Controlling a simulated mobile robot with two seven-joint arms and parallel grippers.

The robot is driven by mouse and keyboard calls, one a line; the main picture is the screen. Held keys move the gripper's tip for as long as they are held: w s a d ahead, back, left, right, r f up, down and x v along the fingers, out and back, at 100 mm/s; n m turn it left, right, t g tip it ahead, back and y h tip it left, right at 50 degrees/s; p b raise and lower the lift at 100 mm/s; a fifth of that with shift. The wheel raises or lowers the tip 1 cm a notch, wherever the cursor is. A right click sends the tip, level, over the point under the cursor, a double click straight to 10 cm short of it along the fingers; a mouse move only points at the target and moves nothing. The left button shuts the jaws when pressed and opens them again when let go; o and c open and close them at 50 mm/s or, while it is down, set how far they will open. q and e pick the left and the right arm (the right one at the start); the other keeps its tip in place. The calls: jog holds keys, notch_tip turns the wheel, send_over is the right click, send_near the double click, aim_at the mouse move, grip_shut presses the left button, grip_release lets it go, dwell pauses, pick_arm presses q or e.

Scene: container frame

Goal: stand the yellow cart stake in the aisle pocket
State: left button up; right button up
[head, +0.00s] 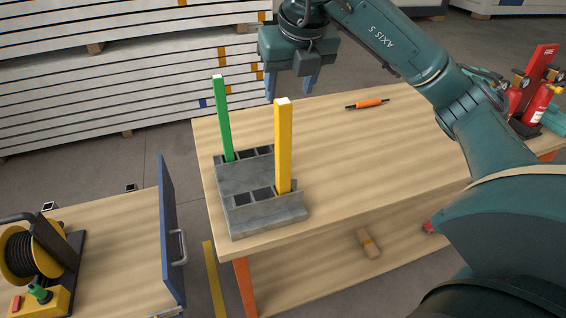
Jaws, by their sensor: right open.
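The yellow cart stake (284,150) stands upright in the front right of a grey slotted block (266,217) on the wooden table. My right gripper (292,88) is open and empty, fingers pointing down, above and behind the yellow stake's top. It looks apart from the stake. A cart (110,245) with a wooden deck stands at lower left. Two small dark square pockets show at its far edge, one at the left (49,206) and one nearer the blue panel (131,188). Both look empty. I cannot tell which is the aisle pocket. My left gripper is out of view.
A green stake (223,120) stands in the block's back left. A blue end panel (171,230) with a handle rises between cart and table. A cable reel (35,255) sits on the cart. The table's middle is clear.

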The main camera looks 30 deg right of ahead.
aim_at(283, 117)
jog(key=p+x, duration=0.1)
jog(key=x, duration=0.9)
jog(key=shift+c, duration=0.5)
grip_shut()
jog(key=shift+r, duration=0.1)
